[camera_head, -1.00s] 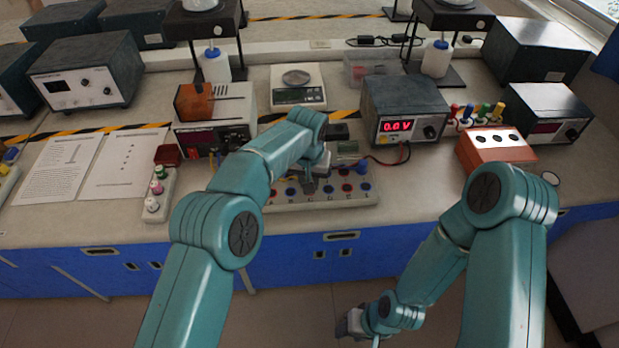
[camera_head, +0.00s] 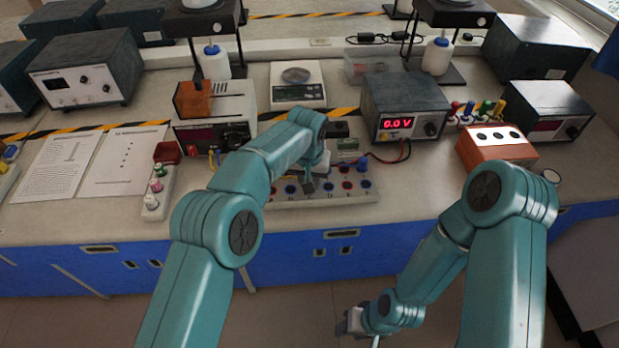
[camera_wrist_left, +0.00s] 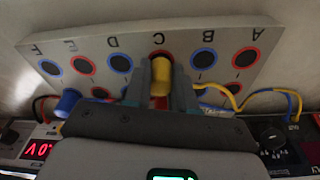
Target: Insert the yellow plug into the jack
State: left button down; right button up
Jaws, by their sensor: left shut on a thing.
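The yellow plug (camera_wrist_left: 160,76) is between the two fingers of my left gripper (camera_wrist_left: 161,84), which is shut on it. The white jack board (camera_wrist_left: 215,35) has red and blue ringed sockets marked A to F. In the left wrist view the plug overlaps the red-ringed jack (camera_wrist_left: 162,52) by the letter C; I cannot tell whether it is in the hole or above it. In the head view my left gripper (camera_head: 309,184) is over the board (camera_head: 345,193) and hides the plug. My right gripper (camera_head: 352,322) hangs low in front of the bench, its jaws unclear.
A power supply reading 0.0 (camera_head: 405,108) and a scale (camera_head: 298,90) stand behind the board. A blue plug (camera_wrist_left: 67,102) stands at the board's F end. Yellow and blue wires (camera_wrist_left: 235,95) run beside my gripper.

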pick_arm(q)
jog(key=shift+f, duration=0.2)
jog(key=shift+c, duration=2.3)
grip_release()
jog(key=shift+r, duration=0.1)
jog(key=shift+r+p, duration=2.6)
jog(key=shift+r, duration=0.65)
jog(key=shift+f, duration=0.1)
